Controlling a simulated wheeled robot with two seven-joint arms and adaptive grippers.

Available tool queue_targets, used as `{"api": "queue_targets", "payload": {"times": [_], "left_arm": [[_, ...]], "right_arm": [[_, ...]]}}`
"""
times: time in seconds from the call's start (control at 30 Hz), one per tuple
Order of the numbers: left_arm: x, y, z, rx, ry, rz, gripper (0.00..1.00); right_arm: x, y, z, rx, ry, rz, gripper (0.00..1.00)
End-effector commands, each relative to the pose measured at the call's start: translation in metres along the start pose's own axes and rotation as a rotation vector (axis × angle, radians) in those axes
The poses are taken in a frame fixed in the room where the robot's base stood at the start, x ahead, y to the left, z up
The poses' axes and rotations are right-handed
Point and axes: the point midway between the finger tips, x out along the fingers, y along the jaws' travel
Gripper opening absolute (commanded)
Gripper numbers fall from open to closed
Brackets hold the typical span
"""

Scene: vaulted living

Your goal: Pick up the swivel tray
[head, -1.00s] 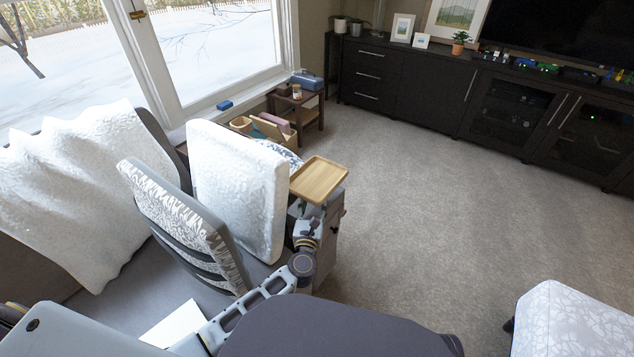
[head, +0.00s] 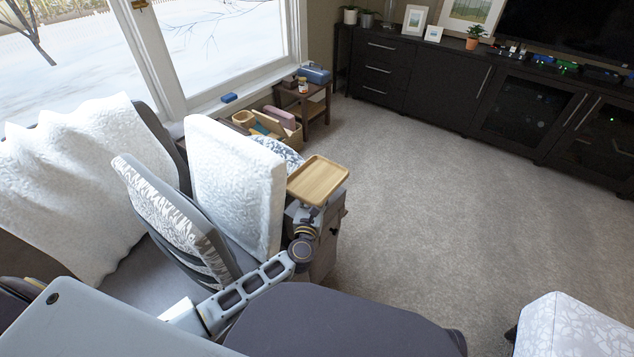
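The swivel tray (head: 318,181) is a small square light-wood tray with a raised rim, in the middle of the head view. It is empty and looks roughly level, at the sofa's far arm end beside a white cushion. My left arm reaches in from the lower left. Its wrist is just below the tray's near edge, and my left gripper (head: 305,214) is close against or under that edge. The tray hides much of the fingers, so I cannot tell whether they are shut on it. My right gripper is not in view.
White and patterned cushions (head: 235,185) stand on the grey sofa left of the tray. Behind are a small side table (head: 304,103) and a box of items (head: 275,126). Open carpet (head: 430,200) lies to the right, before a dark cabinet (head: 440,85). A white patterned seat (head: 570,330) is lower right.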

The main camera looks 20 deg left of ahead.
Motion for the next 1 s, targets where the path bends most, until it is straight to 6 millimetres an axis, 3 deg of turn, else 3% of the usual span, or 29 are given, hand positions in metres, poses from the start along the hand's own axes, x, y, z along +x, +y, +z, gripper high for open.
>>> {"api": "queue_targets", "payload": {"times": [0.23, 0.6, 1.0], "left_arm": [[0.0, 0.0, -0.0001, 0.0, 0.0, 0.0, 0.45], [0.0, 0.0, -0.0001, 0.0, 0.0, 0.0, 0.0], [0.0003, -0.0001, 0.0016, 0.0, -0.002, 0.001, 0.0]], "right_arm": [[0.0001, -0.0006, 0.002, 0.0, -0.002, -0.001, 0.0], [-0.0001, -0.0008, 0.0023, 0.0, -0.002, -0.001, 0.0], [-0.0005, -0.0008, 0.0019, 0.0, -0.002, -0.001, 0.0]]}}
